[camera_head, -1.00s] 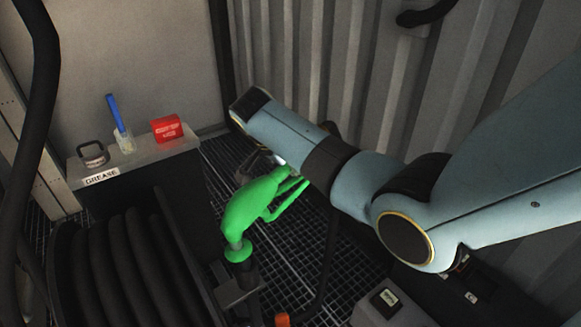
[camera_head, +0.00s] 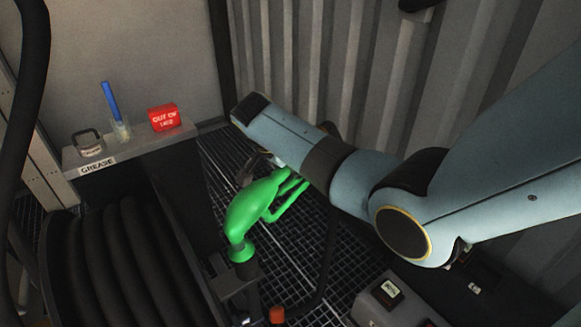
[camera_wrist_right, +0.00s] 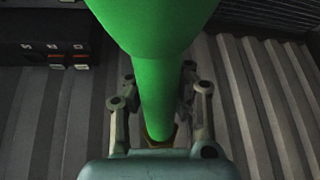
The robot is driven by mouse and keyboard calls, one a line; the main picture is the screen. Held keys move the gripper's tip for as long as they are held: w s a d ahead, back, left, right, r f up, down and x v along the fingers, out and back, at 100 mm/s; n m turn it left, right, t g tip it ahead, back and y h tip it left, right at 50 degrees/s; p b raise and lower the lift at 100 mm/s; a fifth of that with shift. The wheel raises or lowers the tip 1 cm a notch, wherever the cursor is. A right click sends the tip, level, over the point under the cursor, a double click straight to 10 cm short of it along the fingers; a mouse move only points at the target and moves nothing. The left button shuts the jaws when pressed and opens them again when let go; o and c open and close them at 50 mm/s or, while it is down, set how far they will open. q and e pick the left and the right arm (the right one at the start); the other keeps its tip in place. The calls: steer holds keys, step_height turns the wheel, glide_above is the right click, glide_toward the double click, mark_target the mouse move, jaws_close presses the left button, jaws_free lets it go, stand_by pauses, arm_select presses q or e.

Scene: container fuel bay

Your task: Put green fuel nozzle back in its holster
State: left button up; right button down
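The green fuel nozzle (camera_head: 252,210) is tilted in the middle of the head view, its collar end down and its handle end up toward my right arm. My right gripper (camera_head: 262,165) is mostly hidden behind the nozzle and my wrist. In the right wrist view its fingers (camera_wrist_right: 160,98) stand close on both sides of the green grip (camera_wrist_right: 155,85), shut on it. The collar is just above a dark bracket (camera_head: 232,283), which looks like the holster. Whether the spout is inside it is hidden. My left gripper is not in view.
A dark hose reel (camera_head: 125,265) stands at the left. A small meter box (camera_head: 385,297) is at front right. A corrugated wall (camera_head: 370,70) closes the back right.

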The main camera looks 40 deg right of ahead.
steer(key=shift+a+f, duration=0.1)
steer(key=shift+f, duration=0.05)
steer(key=c, duration=1.2)
jaws_free()
steer(key=v, duration=1.2)
